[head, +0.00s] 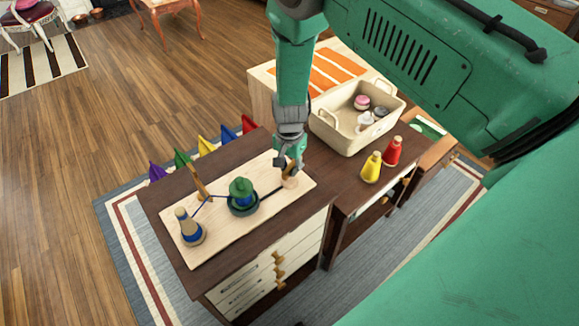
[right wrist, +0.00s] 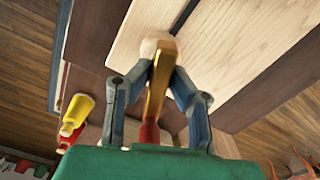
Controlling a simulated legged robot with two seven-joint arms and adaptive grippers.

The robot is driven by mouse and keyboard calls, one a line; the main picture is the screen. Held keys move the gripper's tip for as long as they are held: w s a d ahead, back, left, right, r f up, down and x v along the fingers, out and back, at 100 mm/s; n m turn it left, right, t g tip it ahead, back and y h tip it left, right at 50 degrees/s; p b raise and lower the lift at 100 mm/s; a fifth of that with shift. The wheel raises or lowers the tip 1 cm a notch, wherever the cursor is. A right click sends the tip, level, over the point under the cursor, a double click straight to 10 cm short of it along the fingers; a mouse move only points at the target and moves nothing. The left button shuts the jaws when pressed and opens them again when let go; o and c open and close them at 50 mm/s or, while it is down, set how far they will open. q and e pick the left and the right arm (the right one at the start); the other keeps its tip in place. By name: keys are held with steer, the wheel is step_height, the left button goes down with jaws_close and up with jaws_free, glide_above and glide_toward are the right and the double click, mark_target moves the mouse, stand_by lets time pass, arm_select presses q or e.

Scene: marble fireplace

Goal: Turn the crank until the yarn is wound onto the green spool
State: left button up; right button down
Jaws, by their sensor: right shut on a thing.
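A pale wooden board (head: 228,225) lies on the dark cabinet top. The green spool (head: 242,190) stands upright at its middle, with dark blue around its lower part. A tan spool with blue yarn (head: 188,228) stands at the board's left end. Blue yarn runs from it past a slanted wooden post (head: 199,185) to the green spool. A dark crank bar reaches right from the green spool to the crank handle (right wrist: 155,85), which is golden with a red end in the right wrist view. My right gripper (head: 288,164) is shut on this handle, one finger on each side.
A cream bin (head: 335,132) with small items stands right of the board. A yellow bottle (head: 371,168) and a red bottle (head: 392,151) stand in front of it. Several coloured pennants (head: 206,146) line the cabinet's far edge. My right arm crosses above the bin.

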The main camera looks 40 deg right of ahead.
mark_target(288, 167)
steer(key=shift+s+a+f, duration=0.25)
steer(key=shift+s, duration=0.05)
steer(key=c, duration=1.6)
jaws_free()
steer(key=shift+o, duration=0.6)
steer(key=shift+w+r, duration=0.15)
steer(key=shift+w, duration=0.05)
steer(key=shift+r, duration=0.1)
steer(key=shift+w+r, duration=0.1)
steer(key=shift+r, duration=0.15)
step_height(288, 167, up, 11)
